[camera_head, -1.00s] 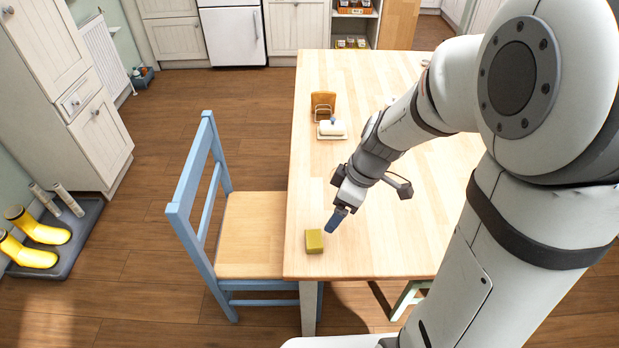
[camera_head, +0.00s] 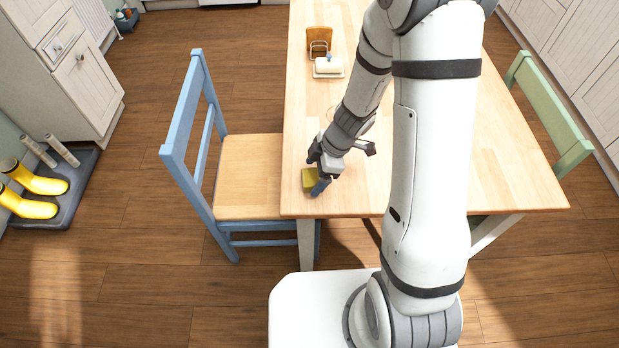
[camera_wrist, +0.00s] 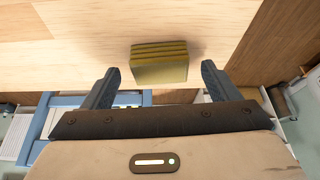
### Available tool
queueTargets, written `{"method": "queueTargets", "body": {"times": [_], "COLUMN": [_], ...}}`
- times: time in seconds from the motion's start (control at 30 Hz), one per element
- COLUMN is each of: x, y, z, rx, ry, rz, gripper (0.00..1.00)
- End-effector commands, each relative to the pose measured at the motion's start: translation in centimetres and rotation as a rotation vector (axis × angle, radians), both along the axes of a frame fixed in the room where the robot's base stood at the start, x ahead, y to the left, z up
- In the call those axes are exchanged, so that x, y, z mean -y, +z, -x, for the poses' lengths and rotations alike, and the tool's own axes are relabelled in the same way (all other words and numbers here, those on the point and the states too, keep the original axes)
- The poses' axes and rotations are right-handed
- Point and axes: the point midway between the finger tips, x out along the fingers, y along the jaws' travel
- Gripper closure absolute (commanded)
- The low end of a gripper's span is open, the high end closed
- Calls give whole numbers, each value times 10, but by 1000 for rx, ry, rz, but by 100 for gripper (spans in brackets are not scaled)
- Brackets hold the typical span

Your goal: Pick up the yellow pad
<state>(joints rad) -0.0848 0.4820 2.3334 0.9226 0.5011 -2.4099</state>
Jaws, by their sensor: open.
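The yellow pad (camera_head: 309,180) is a small olive-yellow block lying on the wooden table near its front left corner. In the wrist view the pad (camera_wrist: 159,63) shows ridged layers along one side and lies ahead of the fingers, roughly midway between them. My gripper (camera_head: 317,172) is at the pad, partly covering it in the head view. In the wrist view my gripper (camera_wrist: 160,80) is open and empty, with one finger on either side of the pad's line and clear gaps to it. The exact height of the fingertips over the table cannot be told.
A blue chair (camera_head: 225,165) stands against the table's left side, close to the pad. A white butter dish (camera_head: 329,66) and a wooden holder (camera_head: 319,40) stand farther back on the table (camera_head: 500,150). A green chair (camera_head: 550,110) is at the right.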

Motion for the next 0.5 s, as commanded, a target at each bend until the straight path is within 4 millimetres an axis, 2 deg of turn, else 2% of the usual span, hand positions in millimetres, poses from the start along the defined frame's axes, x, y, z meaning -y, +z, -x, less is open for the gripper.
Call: {"method": "queueTargets", "body": {"times": [0.1,0.37,0.5], "x": [-5,-6,-6], "y": [-11,-12,-12], "z": [1,0,0], "rx": [-1,1,1], "ry": [-1,1,1], "rz": [0,0,0], "gripper": [18,18,29]}}
